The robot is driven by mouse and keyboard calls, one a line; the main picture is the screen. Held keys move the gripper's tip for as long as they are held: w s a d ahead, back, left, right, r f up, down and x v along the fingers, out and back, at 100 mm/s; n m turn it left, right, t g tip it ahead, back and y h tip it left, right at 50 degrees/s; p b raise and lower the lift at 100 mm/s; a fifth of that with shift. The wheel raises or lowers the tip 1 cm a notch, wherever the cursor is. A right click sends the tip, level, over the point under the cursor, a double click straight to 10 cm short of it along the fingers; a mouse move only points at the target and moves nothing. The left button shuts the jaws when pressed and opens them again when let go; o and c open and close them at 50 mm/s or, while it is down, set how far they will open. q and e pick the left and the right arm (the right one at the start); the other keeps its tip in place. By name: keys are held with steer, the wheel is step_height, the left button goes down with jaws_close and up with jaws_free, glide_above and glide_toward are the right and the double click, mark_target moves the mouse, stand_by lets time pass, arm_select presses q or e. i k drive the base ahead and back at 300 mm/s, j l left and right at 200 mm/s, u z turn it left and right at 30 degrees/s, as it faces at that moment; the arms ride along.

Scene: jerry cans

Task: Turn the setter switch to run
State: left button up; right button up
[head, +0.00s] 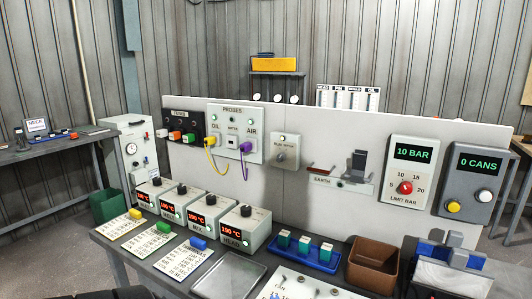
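A small grey box with a round dark knob (281,154) is fixed to the white upright panel, right of the probes box. Its label is too small to read surely, so I cannot tell whether it is the setter switch or which way the knob points. No box in view shows a clearly legible "run" mark. Neither of my grippers can be made out in the head view.
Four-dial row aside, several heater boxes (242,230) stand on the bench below. A blue tray (318,265), a metal tray (228,278) and a brown bin (374,262) sit nearer. The limit bar box (411,165) and cans counter (471,180) are at right.

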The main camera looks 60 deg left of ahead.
mark_target(282, 157)
steer(key=u, duration=1.7)
